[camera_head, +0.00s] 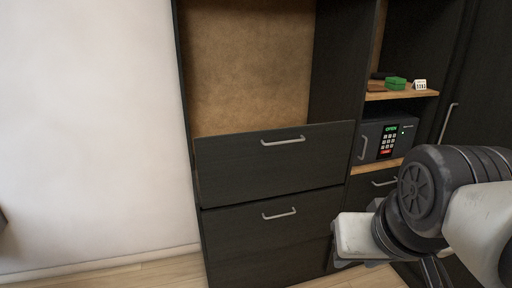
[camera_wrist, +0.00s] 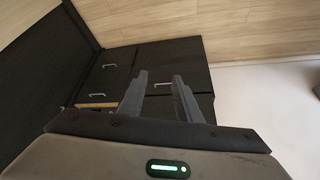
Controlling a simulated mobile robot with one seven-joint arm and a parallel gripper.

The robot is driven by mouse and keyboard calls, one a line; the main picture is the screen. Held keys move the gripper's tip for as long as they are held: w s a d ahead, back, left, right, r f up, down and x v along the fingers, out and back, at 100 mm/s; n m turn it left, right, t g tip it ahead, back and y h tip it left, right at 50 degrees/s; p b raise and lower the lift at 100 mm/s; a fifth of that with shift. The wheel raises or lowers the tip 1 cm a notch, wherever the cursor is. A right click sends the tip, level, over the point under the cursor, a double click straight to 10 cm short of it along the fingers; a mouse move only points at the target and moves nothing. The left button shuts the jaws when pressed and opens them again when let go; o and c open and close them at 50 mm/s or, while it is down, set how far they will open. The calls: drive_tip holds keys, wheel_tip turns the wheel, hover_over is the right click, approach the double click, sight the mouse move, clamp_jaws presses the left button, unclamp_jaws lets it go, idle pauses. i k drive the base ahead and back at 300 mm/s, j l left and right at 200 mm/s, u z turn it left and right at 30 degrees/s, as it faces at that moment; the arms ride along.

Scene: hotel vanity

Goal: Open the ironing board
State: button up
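No ironing board is recognisable by its shape in either view. A dark wood cabinet (camera_head: 190,100) has two wide fronts at its lower left. The upper front (camera_head: 230,165) has a silver bar handle (camera_head: 283,141). The lower front (camera_head: 235,240) has a similar handle (camera_head: 279,214). My gripper (camera_wrist: 159,76) is open and empty in the wrist view, its two fingers apart, with dark fronts and handles beyond them. In the head view my arm is at the lower right, in front of the cabinet, and the fingertips cannot be made out.
A safe (camera_head: 385,138) with a lit keypad sits in a compartment right of the fronts. Above it, a shelf (camera_head: 400,94) holds a green box (camera_head: 396,83) and small items. A tall door (camera_head: 480,95) stands at right. Wooden floor (camera_head: 130,272) is clear at lower left.

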sight(235, 168)
drive_tip(key=u, duration=0.25)
drive_tip(key=i+j+z, duration=0.1)
drive_tip(key=i, duration=0.45)
drive_tip(key=i+j+z, duration=0.1)
drive_tip(key=i, duration=0.45)
